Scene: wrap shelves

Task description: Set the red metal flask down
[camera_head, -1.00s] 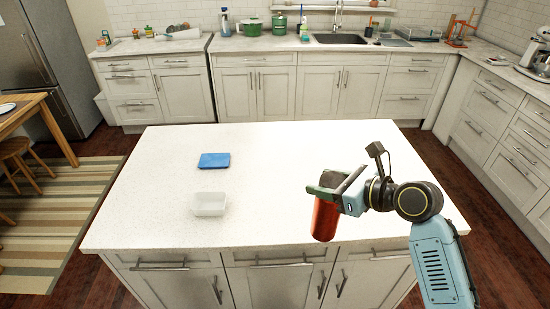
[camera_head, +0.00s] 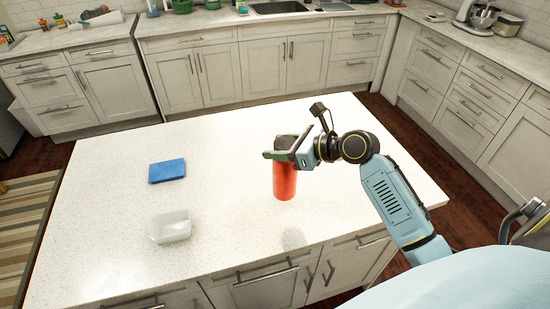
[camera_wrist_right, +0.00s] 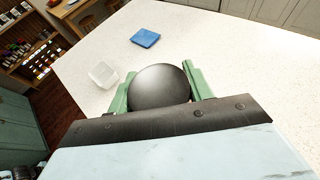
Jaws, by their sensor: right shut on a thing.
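The red metal flask (camera_head: 284,182) is held roughly upright over the white island top. A faint shadow patch lies on the counter below it, apart from its base, so it appears raised. My right gripper (camera_head: 281,154) is shut around its upper part, just under the dark cap. In the right wrist view the round dark cap (camera_wrist_right: 160,86) sits between the green fingers and hides the flask's body. My left gripper is not in view.
On the island (camera_head: 110,235), a blue flat box (camera_head: 167,171) and a white open container (camera_head: 171,227) stand left of the flask. The counter around the flask is clear. A sink counter (camera_head: 215,18) runs along the back.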

